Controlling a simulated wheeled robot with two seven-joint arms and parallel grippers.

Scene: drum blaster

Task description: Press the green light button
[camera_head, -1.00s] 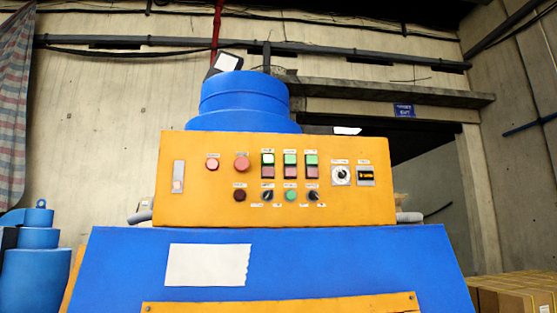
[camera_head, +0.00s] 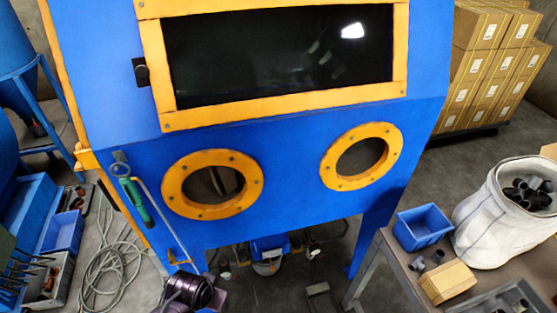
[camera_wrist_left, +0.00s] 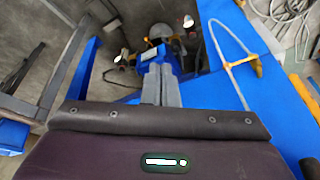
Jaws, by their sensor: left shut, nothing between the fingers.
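The green light button and its orange control panel are not in view now; the head view looks down at the front of the blue blaster cabinet (camera_head: 290,210). My left gripper (camera_wrist_left: 161,72) shows in the left wrist view, with its two grey fingers together and nothing between them. It points toward the floor area by the blue cabinet surface (camera_wrist_left: 225,70). In the head view a dark purple part of my left arm (camera_head: 190,292) is at the bottom, below the cabinet's left hole. My right gripper is not in view.
The cabinet has a dark window (camera_head: 280,60) and two orange-ringed holes (camera_head: 178,185) (camera_head: 335,178). A green-handled part (camera_head: 137,203) hangs at its left. A table with a blue bin (camera_head: 422,228) and white sack (camera_head: 490,225) stands right. Hoses (camera_head: 105,265) lie on the floor.

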